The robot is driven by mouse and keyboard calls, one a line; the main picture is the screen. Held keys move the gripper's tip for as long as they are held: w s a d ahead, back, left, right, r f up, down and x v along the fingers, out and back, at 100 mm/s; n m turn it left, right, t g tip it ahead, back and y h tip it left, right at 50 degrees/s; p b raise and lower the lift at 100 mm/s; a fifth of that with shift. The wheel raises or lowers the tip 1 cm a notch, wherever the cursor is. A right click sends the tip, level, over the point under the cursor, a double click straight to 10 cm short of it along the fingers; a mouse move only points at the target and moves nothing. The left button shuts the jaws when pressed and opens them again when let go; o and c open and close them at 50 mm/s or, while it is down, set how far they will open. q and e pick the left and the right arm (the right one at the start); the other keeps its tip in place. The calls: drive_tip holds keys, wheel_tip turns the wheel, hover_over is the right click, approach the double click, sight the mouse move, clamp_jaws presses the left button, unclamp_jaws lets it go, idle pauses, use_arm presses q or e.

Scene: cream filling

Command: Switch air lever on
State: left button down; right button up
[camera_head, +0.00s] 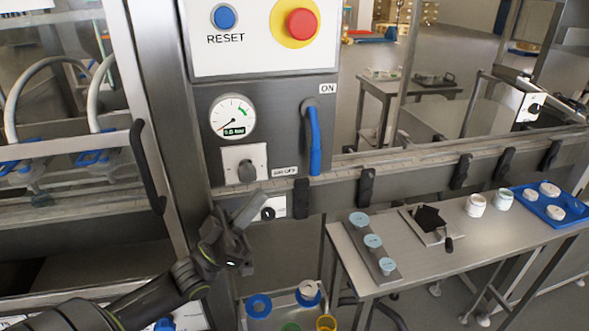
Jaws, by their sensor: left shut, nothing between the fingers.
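The blue air lever (314,142) is on the grey control panel and hangs straight down from its pivot. The ON label (328,88) is at upper right of the pivot, and an OFF label (285,171) is beside the lever's lower end. The round pressure gauge (233,118) left of the lever has its needle at the low end. My left gripper (257,200) is shut and empty, below and left of the lever, apart from it in the picture. It overlaps the area just under the grey knob (247,171). My right gripper is not in view.
A RESET button (225,17) and a red stop button (301,24) are above the panel. Black handles (302,198) line the rail. A glass door with a black handle (147,167) is at left. A steel table (460,236) with jars and a blue tray (570,207) stands at right.

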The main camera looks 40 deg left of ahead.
use_arm(q)
drive_tip(key=p, duration=0.1)
approach(313, 142)
drive_tip(key=r, duration=0.2)
drive_tip(key=shift+w+d+f+b, duration=0.15)
drive_tip(key=shift+w+d, duration=0.1)
drive_tip(key=shift+w, duration=0.35)
drive_tip(key=shift+w+d+f+b, duration=0.15)
drive_tip(key=shift+w+d+b, duration=0.1)
drive_tip(key=shift+w, duration=0.3)
drive_tip(key=shift+w+d+f+b, duration=0.15)
drive_tip(key=shift+w+d, duration=0.1)
drive_tip(key=shift+w, duration=0.35)
